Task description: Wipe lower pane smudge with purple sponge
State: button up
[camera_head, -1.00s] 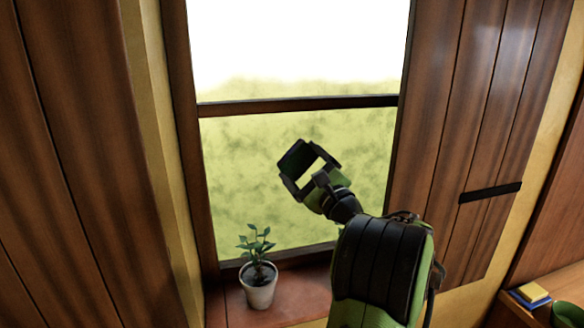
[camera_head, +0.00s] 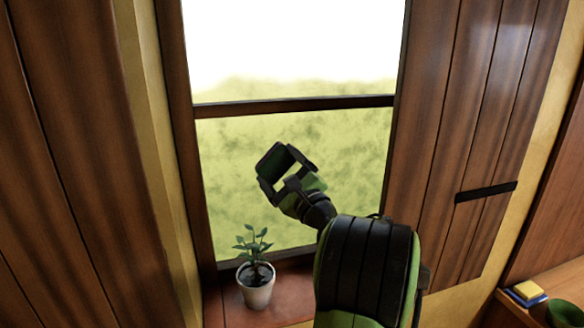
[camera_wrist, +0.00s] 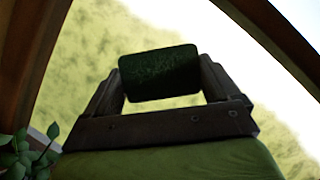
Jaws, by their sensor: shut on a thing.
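My gripper (camera_head: 285,168) is raised in front of the window's lower pane (camera_head: 340,135), left of the pane's middle. It is shut on a block-shaped sponge (camera_wrist: 160,73), whose dark green face shows between the fingers in the wrist view. No purple shows on it in this light. In the head view the sponge (camera_head: 273,163) is a dark block at the gripper's tip. I cannot tell whether it touches the glass. The pane shows blotchy green and yellow, and I cannot tell a smudge from the foliage behind it.
A potted plant (camera_head: 257,285) stands on the wooden sill (camera_head: 290,290) below and left of my gripper. A dark window bar (camera_head: 300,103) crosses above the pane. Wooden shutters flank the window. A yellow and blue block (camera_head: 527,292) lies on the counter at right.

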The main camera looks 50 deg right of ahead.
jog(key=shift+w+a+p, duration=0.2)
jog(key=shift+w+a, duration=0.35)
jog(key=shift+a, duration=0.25)
jog(key=shift+w+a+p, duration=0.2)
jog(key=shift+w+a, duration=0.4)
jog(key=shift+a, duration=0.25)
jog(key=shift+w+a+p, duration=0.2)
jog(key=shift+w+a, duration=0.35)
jog(key=shift+a, duration=0.25)
jog(key=shift+s, duration=0.1)
jog(key=shift+s+a+f+b, duration=0.1)
jog(key=shift+s+a+b, duration=0.05)
jog(key=shift+s+b, duration=0.15)
jog(key=shift+s+a+b, duration=0.5)
jog(key=shift+s+a, duration=0.25)
jog(key=shift+s, duration=0.3)
jog(key=shift+s+a+b, duration=0.5)
jog(key=shift+s+a, duration=0.25)
jog(key=shift+s, duration=0.3)
jog(key=s+a, duration=0.1)
jog(key=s+b, duration=0.1)
jog(key=shift+s+a, duration=0.3)
jog(key=shift+a, duration=0.05)
jog(key=shift+w, duration=0.1)
